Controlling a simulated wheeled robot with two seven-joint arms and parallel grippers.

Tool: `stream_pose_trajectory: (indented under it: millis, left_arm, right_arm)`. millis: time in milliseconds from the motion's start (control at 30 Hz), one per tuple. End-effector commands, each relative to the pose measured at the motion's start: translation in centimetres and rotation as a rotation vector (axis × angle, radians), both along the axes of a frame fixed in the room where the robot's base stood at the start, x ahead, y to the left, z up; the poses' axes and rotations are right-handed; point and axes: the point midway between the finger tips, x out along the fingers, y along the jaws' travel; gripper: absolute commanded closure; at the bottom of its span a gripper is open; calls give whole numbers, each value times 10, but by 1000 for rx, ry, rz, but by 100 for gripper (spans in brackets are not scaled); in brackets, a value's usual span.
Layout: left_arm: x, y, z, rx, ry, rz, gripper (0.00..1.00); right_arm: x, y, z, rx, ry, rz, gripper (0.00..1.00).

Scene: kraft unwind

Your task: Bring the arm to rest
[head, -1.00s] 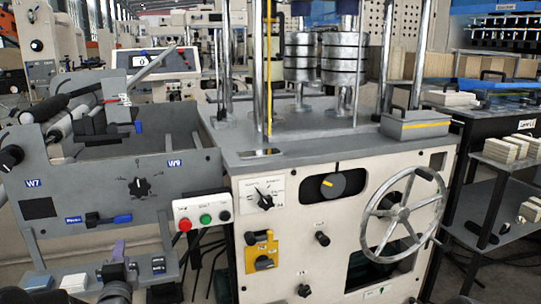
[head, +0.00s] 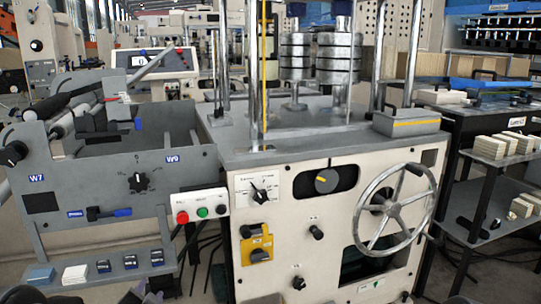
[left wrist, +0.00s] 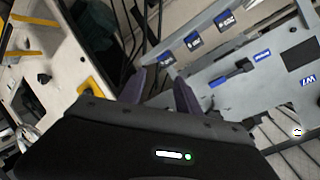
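My left gripper (head: 148,292) shows only as a dark piece at the bottom edge of the head view, below and in front of the grey machine's switch shelf (head: 100,288). In the left wrist view, its two purple-grey fingers (left wrist: 160,90) stand apart with nothing held between them. The fingers are clear of the shelf and of the blue-handled lever (left wrist: 232,76). My right gripper is in neither current view.
The grey panel marked W7 and W9 (head: 92,180) stands at left, with a red and green button box (head: 200,205) beside it. The cream machine front (head: 305,265) carries a spoked handwheel (head: 395,208). Black shelving (head: 490,170) stands at right.

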Motion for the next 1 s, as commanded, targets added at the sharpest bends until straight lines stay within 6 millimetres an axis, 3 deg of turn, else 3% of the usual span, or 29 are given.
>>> stream_pose_trajectory:
  millis: [167,300,400,500,700,867,1000]
  left_arm:
    - [-46,-63,-100,-373,224,45,60]
    - [-112,-116,-181,-650,464,152,60]
    - [-168,-151,-226,-799,632,246,60]
    - [-218,-179,-256,-891,776,324,60]
    - [-302,-223,-287,-982,1004,405,60]
    - [-358,-250,-303,-1041,1145,442,60]
    - [-356,-246,-266,-1044,1137,455,60]
  right_arm:
    - [0,0,0,0,0,0,25]
    - [0,0,0,0,0,0,25]
    - [0,0,0,0,0,0,25]
    - [0,0,0,0,0,0,25]
    - [0,0,0,0,0,0,25]
    - [0,0,0,0,0,0,25]
    - [0,0,38,1,-1,1,25]
